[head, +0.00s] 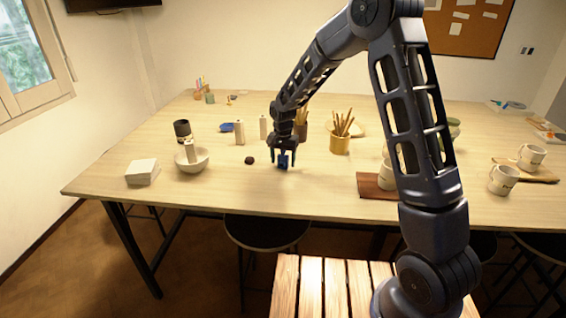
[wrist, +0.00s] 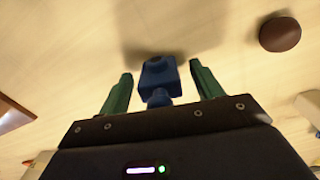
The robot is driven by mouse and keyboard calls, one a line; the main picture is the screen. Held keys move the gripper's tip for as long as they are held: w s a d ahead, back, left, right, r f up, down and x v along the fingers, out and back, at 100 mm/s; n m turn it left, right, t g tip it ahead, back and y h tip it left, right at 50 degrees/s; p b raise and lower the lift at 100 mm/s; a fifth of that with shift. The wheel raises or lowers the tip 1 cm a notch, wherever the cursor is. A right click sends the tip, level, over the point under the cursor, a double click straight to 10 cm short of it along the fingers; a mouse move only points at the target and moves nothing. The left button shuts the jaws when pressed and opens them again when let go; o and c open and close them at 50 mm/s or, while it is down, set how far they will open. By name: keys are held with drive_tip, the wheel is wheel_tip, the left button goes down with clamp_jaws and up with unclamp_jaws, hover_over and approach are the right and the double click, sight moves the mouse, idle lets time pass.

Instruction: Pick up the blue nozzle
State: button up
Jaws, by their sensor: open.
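The blue nozzle (head: 283,161) stands on the light wooden table, directly below my gripper (head: 284,153) in the head view. In the wrist view the blue nozzle (wrist: 159,76) shows a squarish end and a narrower rounded part towards the palm. My gripper (wrist: 160,82) is open, with one green finger on each side of the nozzle. A gap shows between the nozzle and each finger. The part of the nozzle nearest the palm is hidden by the gripper body.
A dark round lump (head: 249,160) lies close left of my gripper; it also shows in the wrist view (wrist: 280,34). A white bowl (head: 192,159) and white bottles (head: 239,132) stand left. A yellow brush pot (head: 340,144) and brown board (head: 372,187) are right. The table front is clear.

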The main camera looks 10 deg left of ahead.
drive_tip(key=shift+c, duration=0.3)
drive_tip(key=c, duration=1)
